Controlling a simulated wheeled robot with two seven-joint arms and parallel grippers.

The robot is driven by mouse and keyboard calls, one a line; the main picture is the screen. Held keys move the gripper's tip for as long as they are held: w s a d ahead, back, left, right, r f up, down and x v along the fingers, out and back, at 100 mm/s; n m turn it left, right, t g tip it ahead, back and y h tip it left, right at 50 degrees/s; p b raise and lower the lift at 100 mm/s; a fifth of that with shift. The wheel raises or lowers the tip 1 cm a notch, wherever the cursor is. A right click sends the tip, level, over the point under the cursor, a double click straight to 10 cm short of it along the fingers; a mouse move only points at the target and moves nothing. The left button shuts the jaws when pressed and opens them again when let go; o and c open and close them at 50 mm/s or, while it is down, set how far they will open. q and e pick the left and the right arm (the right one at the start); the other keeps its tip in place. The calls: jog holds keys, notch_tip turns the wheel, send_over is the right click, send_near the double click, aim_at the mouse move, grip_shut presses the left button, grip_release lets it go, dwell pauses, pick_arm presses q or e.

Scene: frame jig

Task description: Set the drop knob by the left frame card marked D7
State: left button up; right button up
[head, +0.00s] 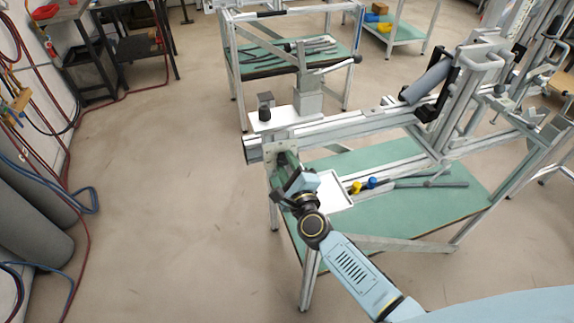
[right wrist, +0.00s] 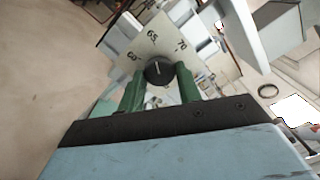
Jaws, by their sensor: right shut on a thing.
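The black drop knob (right wrist: 158,72) shows in the right wrist view, between the green fingers of my right gripper (right wrist: 161,86). The gripper is shut on it. A short white line shows on the knob's face; I cannot tell exactly which number it points to. The pale dial plate (right wrist: 150,45) behind it carries the marks 60, 65 and 70. I cannot make out a card marked D7. My left gripper is not in view.
A green shelf (head: 440,203) under the beam holds a white tray (head: 331,191), a yellow knob (head: 355,187), a blue knob (head: 372,182) and grey bars. A second green-topped bench (head: 262,62) stands behind. The floor at left is clear; grey cylinders and hoses line the wall.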

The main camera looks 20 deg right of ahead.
jog(key=o, duration=1)
jog(key=s, duration=1.3)
jog(key=shift+s+d+b, duration=0.25)
jog(key=shift+b, duration=0.15)
